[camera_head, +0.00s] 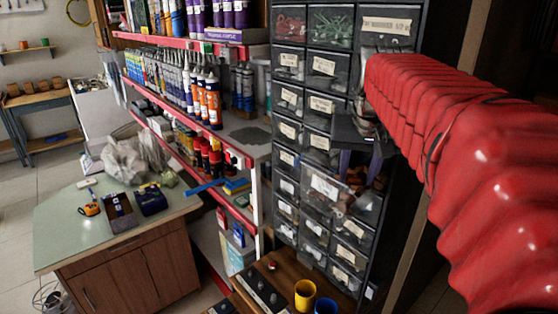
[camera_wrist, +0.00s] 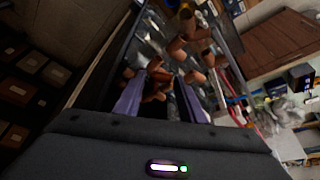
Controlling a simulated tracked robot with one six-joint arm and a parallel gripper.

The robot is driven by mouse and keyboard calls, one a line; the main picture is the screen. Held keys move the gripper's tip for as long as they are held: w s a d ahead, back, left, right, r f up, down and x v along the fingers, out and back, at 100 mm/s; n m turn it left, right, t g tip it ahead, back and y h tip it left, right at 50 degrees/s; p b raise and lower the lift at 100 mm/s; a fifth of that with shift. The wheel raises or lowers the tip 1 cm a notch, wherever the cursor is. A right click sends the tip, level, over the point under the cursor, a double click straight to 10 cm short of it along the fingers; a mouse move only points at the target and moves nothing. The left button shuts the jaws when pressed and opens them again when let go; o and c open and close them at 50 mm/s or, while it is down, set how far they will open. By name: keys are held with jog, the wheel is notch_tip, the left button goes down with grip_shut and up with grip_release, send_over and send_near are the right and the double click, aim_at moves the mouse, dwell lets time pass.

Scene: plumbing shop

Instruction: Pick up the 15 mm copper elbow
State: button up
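Copper fittings lie in a clear-fronted drawer of the parts cabinet; in the wrist view several show, with an elbow-like copper piece (camera_wrist: 158,76) between and just beyond my fingertips. I cannot tell which one is the 15 mm copper elbow. In the head view the copper fittings (camera_head: 378,182) are partly hidden by my gripper. My gripper (camera_head: 359,174) points down at the pulled-out drawer (camera_head: 325,187). In the wrist view my gripper (camera_wrist: 160,82) has its two purple-grey fingers wide apart. I see nothing clasped between them.
The parts cabinet (camera_head: 289,60) has many labelled drawers close around my gripper. Shelves with tubes and bottles (camera_head: 207,98) stand to its left. A counter (camera_head: 60,215) with small goods is further left. Yellow (camera_head: 305,294) and blue cups stand below the cabinet.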

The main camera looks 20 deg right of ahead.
jog(key=shift+c, duration=0.2)
jog(key=c, duration=0.8)
jog(key=shift+o, duration=0.2)
jog(key=shift+r, duration=0.15)
jog(key=shift+s+a+r, duration=0.1)
jog(key=shift+a+r, duration=0.05)
jog(key=shift+r, duration=0.05)
notch_tip(320, 180, up, 6)
jog(key=s+a, duration=0.3)
jog(key=a, duration=0.6)
jog(key=s+a, duration=0.3)
jog(key=a, duration=0.6)
jog(key=shift+s+a+r, duration=0.15)
jog(key=shift+s+a, duration=0.1)
jog(key=shift+a, duration=0.05)
